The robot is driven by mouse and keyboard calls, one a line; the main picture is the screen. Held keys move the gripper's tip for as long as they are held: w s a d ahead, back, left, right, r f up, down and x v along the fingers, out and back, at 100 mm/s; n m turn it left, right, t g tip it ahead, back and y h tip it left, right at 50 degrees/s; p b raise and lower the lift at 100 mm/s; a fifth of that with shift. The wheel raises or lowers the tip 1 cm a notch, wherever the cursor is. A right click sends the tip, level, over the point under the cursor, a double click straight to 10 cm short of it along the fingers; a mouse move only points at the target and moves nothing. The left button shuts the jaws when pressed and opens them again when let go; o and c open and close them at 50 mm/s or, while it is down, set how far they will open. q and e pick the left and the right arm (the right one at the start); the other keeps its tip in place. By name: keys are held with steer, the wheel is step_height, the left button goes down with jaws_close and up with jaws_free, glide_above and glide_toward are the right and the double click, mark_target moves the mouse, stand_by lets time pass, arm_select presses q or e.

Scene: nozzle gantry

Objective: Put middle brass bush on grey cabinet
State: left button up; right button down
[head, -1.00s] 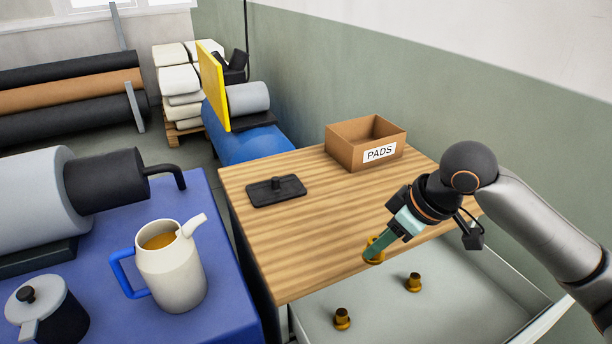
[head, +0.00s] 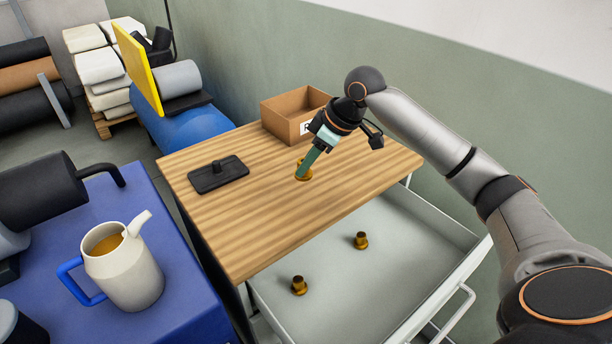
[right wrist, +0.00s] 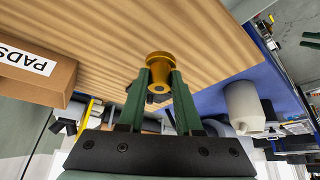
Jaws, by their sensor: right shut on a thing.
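My right gripper (head: 309,161) is shut on a brass bush (head: 303,174). In the right wrist view the bush (right wrist: 159,70) sits between the two green fingers (right wrist: 156,92), its wide flange facing the wooden top. The bush is over the wooden top (head: 250,225) of the cabinet, near its middle; I cannot tell whether it touches. Two more brass bushes stand upright in the open grey drawer (head: 335,285) below the top: one nearer (head: 299,286) and one farther right (head: 361,241). My left gripper is not in view.
A cardboard box (head: 286,112), labelled PADS in the wrist view, stands at the top's back edge. A black plate with a knob (head: 218,174) lies at the left. A blue table with a cream jug (head: 127,272) stands left. The front part of the top is clear.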

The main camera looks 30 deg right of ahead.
steer(key=w+f, duration=0.1)
steer(key=w+d+f, duration=0.1)
steer(key=f, duration=0.1)
steer(key=w+d+f, duration=0.1)
steer(key=f, duration=0.1)
steer(key=shift+w+d+f, duration=0.15)
steer(key=shift+w, duration=0.05)
steer(key=shift+f, duration=1.45)
steer(key=c, duration=0.6)
jaws_free()
steer(key=shift+f, duration=0.15)
steer(key=v, duration=1.2)
